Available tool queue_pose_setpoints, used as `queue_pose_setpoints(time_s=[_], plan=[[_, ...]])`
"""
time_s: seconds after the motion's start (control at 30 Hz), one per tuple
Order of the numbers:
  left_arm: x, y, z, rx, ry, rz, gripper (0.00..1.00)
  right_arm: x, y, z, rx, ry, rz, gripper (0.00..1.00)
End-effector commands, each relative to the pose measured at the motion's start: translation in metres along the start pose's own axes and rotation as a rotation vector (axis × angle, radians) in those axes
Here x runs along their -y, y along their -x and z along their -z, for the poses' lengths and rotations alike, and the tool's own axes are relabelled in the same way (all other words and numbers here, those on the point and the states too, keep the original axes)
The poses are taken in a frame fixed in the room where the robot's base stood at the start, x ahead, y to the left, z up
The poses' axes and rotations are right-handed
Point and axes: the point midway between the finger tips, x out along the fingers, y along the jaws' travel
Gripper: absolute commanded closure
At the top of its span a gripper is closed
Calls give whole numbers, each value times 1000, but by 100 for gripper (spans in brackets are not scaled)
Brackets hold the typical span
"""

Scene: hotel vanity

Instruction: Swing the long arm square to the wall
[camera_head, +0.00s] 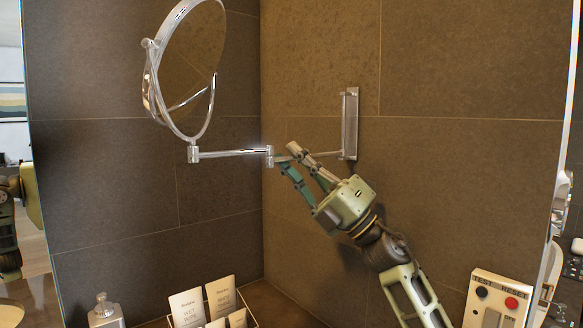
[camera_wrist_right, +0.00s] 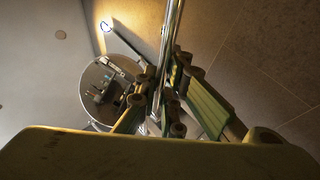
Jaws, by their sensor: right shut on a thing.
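A round chrome mirror (camera_head: 205,75) hangs on a jointed chrome arm from a wall bracket (camera_head: 349,125). One arm section (camera_head: 325,154) runs from the bracket to a middle joint (camera_head: 269,156). A second section (camera_head: 228,153) runs from that joint to the mirror's post. My right gripper (camera_head: 289,157) is shut on the bracket-side section, close to the middle joint, and its fingers partly hide it. In the right wrist view the chrome bar (camera_wrist_right: 172,35) passes between the fingers, with the round mirror (camera_wrist_right: 92,76) beside it. My left gripper is not in view.
Dark tiled walls meet in a corner behind the arm. Below are a card holder (camera_head: 205,303), a soap dispenser (camera_head: 105,312) and a panel with black and red buttons (camera_head: 497,298). The space between the arm and the counter is clear at left.

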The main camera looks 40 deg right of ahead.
Motion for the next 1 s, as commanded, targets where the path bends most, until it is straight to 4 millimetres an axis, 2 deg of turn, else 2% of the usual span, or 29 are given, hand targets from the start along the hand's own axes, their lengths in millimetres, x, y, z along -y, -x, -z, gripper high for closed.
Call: queue_pose_setpoints(time_s=[0.57,0.6,0.8,1.0], plan=[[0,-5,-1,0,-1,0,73,-5,3,0,-25,-32,-14,100],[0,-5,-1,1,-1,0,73,-5,3,0,-25,-32,-14,91],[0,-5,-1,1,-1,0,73,-5,3,0,-26,-30,-13,74],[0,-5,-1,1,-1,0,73,-4,3,1,-27,-29,-12,74]])
